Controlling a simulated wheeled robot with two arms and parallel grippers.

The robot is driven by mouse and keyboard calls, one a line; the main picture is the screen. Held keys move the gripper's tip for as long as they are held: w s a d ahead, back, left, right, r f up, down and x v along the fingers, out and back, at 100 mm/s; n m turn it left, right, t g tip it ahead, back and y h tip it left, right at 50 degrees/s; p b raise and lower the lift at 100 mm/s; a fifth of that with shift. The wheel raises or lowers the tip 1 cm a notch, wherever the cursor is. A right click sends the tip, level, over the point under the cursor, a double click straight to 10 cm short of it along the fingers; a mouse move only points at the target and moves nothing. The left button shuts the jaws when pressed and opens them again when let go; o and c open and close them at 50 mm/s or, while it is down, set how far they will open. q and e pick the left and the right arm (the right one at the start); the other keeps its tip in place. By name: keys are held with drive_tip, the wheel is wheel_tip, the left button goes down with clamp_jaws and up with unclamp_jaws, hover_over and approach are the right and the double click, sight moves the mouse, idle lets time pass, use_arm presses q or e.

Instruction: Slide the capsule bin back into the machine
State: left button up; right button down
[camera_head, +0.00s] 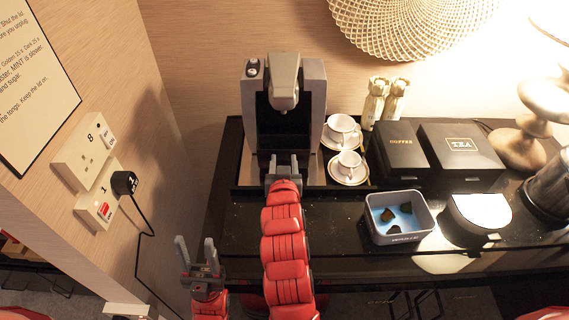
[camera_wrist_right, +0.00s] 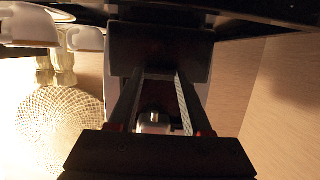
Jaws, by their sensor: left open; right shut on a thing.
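The coffee machine (camera_head: 313,98), grey with a dark open front, stands on the black counter against the wall. My right gripper (camera_head: 285,161) is at the foot of its front, low between its sides. In the right wrist view, the fingers of this gripper (camera_wrist_right: 159,78) are shut on a dark block, which looks like the capsule bin (camera_wrist_right: 160,50). In the head view the gripper and arm mostly hide the bin, so I cannot tell how far in it sits. My left gripper (camera_head: 196,250) is open and empty, in front of the counter's left part.
Two white cups on saucers (camera_head: 345,172) stand close to the machine's right, with black boxes (camera_head: 460,150) beyond. A small open tin (camera_head: 400,217) with dark pieces is on the front counter. A plugged-in cord (camera_head: 137,207) hangs at the left wall.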

sight(284, 136)
drive_tip(key=shift+w+b, duration=1.2)
drive_tip(key=shift+w, duration=1.45)
drive_tip(key=shift+w+b, duration=1)
drive_tip(key=shift+w, duration=0.6)
drive_tip(key=shift+w+f, duration=0.1)
drive_tip(key=shift+w, duration=0.25)
drive_tip(key=shift+w+b, duration=0.5)
drive_tip(key=shift+w, duration=0.1)
drive_tip(key=shift+c, duration=1.3)
unclamp_jaws()
